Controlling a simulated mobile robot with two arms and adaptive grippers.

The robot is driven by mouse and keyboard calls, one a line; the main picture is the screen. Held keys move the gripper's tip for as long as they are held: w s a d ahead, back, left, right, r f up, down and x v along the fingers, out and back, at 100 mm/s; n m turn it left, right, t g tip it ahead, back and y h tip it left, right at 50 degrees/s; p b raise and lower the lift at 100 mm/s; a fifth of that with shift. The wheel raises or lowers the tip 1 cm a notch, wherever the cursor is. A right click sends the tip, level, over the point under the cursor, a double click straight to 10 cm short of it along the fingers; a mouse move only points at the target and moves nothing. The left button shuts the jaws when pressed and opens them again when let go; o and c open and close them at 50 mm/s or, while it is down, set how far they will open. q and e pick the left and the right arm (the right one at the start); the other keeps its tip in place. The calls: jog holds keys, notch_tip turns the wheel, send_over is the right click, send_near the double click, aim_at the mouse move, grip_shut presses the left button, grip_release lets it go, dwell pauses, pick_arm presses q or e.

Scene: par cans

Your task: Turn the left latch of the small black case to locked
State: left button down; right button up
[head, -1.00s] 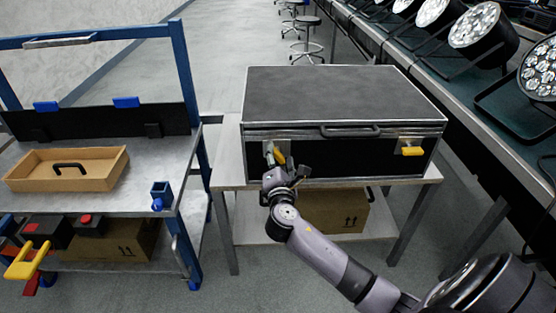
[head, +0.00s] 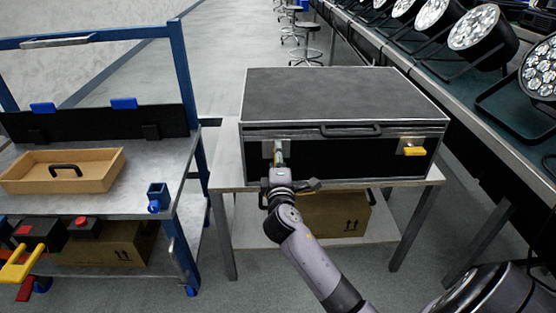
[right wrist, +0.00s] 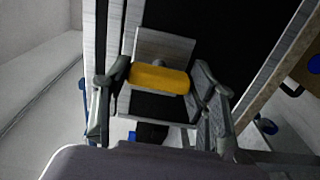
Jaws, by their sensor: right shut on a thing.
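The small black case (head: 345,95) stands closed on a table, with a grey top and metal edges. Its left latch (head: 280,148) has a yellow handle that looks upright in the head view, partly hidden by my right gripper. My right gripper (head: 279,165) is at this latch, shut on its handle. In the right wrist view, the yellow handle (right wrist: 160,79) lies between the two fingers in front of a metal plate. The right latch (head: 413,150) has its yellow handle lying level. My left gripper is not in view.
A black carry handle (head: 350,131) sits on the case front between the latches. A cart (head: 130,203) with a wooden tray (head: 100,180) stands at left. A cardboard box (head: 325,215) is under the table. Stage lights line a bench (head: 480,100) at right.

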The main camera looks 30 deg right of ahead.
dwell(0.4)
jog(key=o, duration=1.2)
jog(key=shift+c, duration=0.2)
jog(key=shift+s, duration=0.1)
jog(key=v, duration=1.2)
jog(key=shift+f, duration=0.1)
